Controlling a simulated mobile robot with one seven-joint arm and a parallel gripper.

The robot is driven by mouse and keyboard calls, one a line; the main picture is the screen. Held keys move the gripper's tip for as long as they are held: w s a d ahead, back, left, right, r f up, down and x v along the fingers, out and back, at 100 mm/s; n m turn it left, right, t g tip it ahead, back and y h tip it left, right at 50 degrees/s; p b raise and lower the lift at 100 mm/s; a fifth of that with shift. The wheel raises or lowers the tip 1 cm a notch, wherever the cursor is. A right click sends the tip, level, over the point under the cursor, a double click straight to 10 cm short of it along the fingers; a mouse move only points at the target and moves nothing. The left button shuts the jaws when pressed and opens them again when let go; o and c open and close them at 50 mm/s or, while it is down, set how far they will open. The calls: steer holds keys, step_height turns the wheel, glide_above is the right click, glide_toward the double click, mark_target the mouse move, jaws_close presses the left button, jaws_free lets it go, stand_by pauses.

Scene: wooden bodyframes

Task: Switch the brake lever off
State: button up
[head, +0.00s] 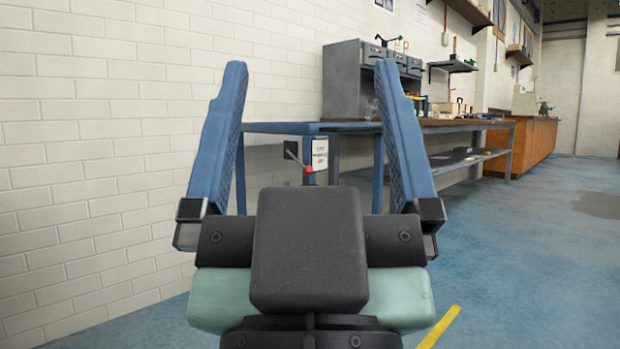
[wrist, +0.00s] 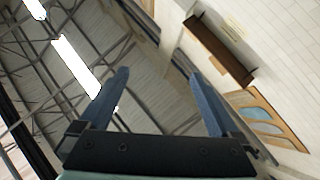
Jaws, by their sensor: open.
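The brake lever (head: 297,161) is a thin grey rod with a red knob (head: 309,170) at its lower right end. It shows in the head view between my gripper's fingers, at the blue stand by the wall. A dark plate (head: 291,150) is behind its upper end, and a white label (head: 320,154) is to its right. My gripper (head: 310,67) is open and empty, with its blue fingers apart on either side of the lever in the picture. My gripper's dark body hides what lies below the knob. The wrist view shows the open fingers (wrist: 158,73) against ceiling and wall, without the lever.
The blue stand (head: 280,128) is against the white brick wall (head: 100,130). A grey cabinet (head: 343,85) and a long workbench (head: 470,124) with tools continue to the right. The blue floor (head: 540,230) is clear at the right.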

steer(key=shift+r+p, duration=0.4)
steer(key=shift+p, duration=0.05)
steer(key=c, duration=0.5)
step_height(320, 180, up, 9)
steer(key=p, duration=0.8)
steer(key=shift+f, duration=0.2)
steer(key=c, duration=0.9)
step_height(320, 180, up, 23)
steer(key=p, duration=2.3)
jaws_close()
steer(key=shift+f, duration=0.15)
